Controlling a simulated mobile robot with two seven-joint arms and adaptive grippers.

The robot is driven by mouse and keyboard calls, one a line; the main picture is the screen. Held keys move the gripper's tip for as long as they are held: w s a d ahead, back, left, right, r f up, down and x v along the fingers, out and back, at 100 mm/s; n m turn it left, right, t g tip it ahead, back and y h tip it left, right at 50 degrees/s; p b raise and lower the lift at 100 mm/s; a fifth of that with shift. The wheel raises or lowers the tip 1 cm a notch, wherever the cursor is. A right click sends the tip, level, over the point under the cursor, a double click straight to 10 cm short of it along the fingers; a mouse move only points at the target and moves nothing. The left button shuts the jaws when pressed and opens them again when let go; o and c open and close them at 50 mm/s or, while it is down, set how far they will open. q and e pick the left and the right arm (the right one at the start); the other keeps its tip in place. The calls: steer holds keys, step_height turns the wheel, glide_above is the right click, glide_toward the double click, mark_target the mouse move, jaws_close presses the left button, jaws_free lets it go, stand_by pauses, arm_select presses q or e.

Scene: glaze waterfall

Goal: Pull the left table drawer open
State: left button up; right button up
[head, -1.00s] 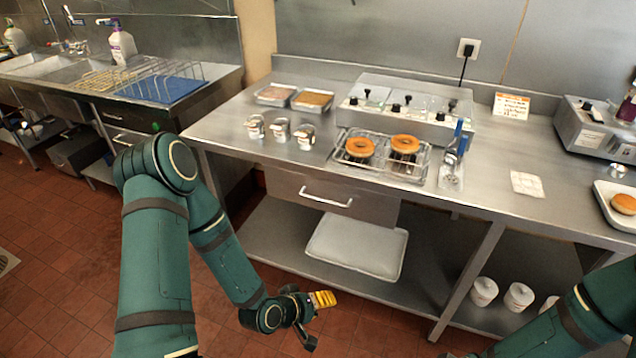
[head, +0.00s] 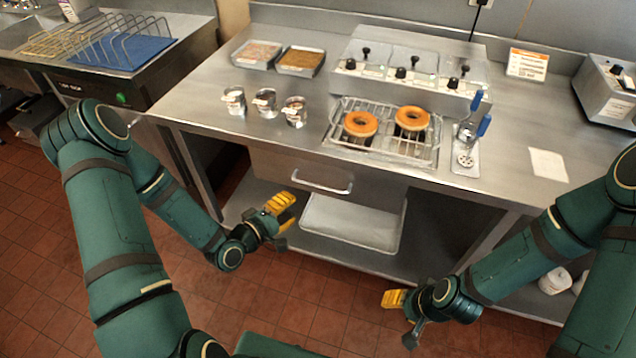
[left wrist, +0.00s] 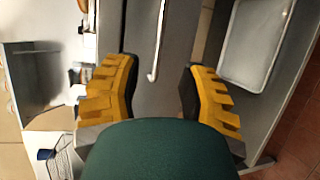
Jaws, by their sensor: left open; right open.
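The left table drawer (head: 268,172) is a grey steel front under the worktop, with a pale bar handle (head: 322,183). It looks shut. My left gripper (head: 284,212) is open and empty, in front of the drawer, a little below and left of the handle, and apart from it. In the left wrist view the handle (left wrist: 158,45) runs upright in the picture, between and beyond the two yellow-padded fingers (left wrist: 158,95). My right gripper (head: 398,318) is open and empty, low above the floor to the right.
The steel worktop (head: 200,130) holds metal cups (head: 265,102), a rack with two doughnuts (head: 361,124) and a glaze dispenser unit. A white tray (head: 350,222) lies on the shelf below the drawer. Open tiled floor lies in front.

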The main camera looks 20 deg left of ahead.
mark_target(318, 187)
arm_select(q)
steer(key=b+x, duration=0.1)
steer(key=x, duration=1.1)
steer(key=shift+o, duration=0.2)
jaws_close()
